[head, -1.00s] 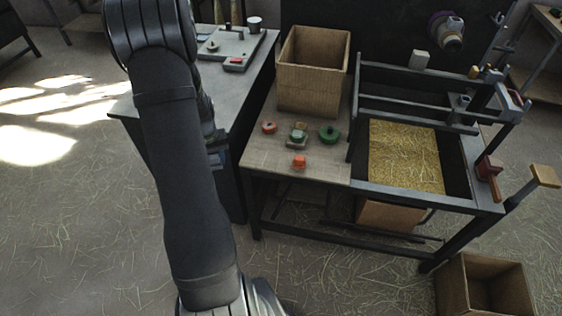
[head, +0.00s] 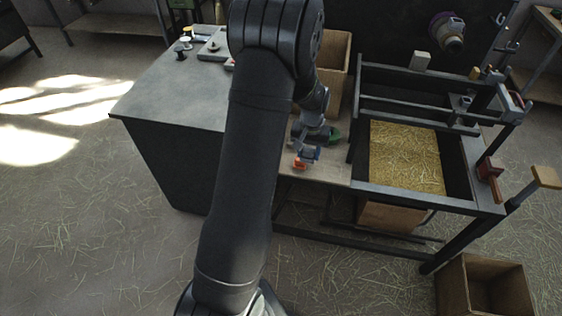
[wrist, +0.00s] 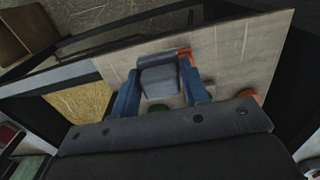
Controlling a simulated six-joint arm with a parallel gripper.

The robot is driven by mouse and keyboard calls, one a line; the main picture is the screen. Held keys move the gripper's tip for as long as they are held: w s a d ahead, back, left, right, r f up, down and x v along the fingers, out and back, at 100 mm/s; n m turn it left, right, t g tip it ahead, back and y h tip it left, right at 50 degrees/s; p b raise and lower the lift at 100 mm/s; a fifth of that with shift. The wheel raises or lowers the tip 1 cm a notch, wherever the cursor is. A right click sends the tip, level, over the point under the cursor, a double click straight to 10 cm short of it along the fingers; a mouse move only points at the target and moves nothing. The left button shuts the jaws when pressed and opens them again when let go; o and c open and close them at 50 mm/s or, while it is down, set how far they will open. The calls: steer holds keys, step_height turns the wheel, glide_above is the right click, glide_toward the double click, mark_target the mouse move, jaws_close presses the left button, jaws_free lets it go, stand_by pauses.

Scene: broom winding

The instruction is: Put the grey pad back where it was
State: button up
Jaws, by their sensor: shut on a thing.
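The grey pad (wrist: 159,82) is a small rounded block held between the two blue fingers of my gripper (wrist: 161,70) in the wrist view. My gripper (head: 309,153) is also in the head view, low over the front of the wooden table top, beside an orange-red piece (head: 299,164). My arm and fingers hide the pad in the head view. I cannot tell whether the pad touches the table top.
A green round piece (head: 336,134) sits right of my gripper. A tall open box (head: 334,45) stands behind, partly hidden by my arm. The frame with straw (head: 405,155) lies to the right. The grey bench (head: 170,95) on the left has bare room.

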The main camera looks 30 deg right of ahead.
steer(key=w+a+f, duration=0.1)
steer(key=w+f, duration=0.1)
steer(key=w, duration=0.1)
steer(key=w+a+f, duration=0.1)
steer(key=w+f, duration=0.1)
steer(key=w, duration=0.2)
steer(key=w+a+f, duration=0.1)
steer(key=w+f, duration=0.1)
steer(key=w, duration=0.1)
steer(key=shift+w+a+f, duration=0.25)
steer(key=shift+a+f, duration=0.05)
steer(key=shift+f, duration=2.05)
steer(key=shift+f, duration=0.15)
steer(key=o, duration=1)
step_height(320, 180, up, 12)
steer(key=shift+r, duration=0.2)
steer(key=shift+f, duration=0.1)
steer(key=shift+f, duration=4.45)
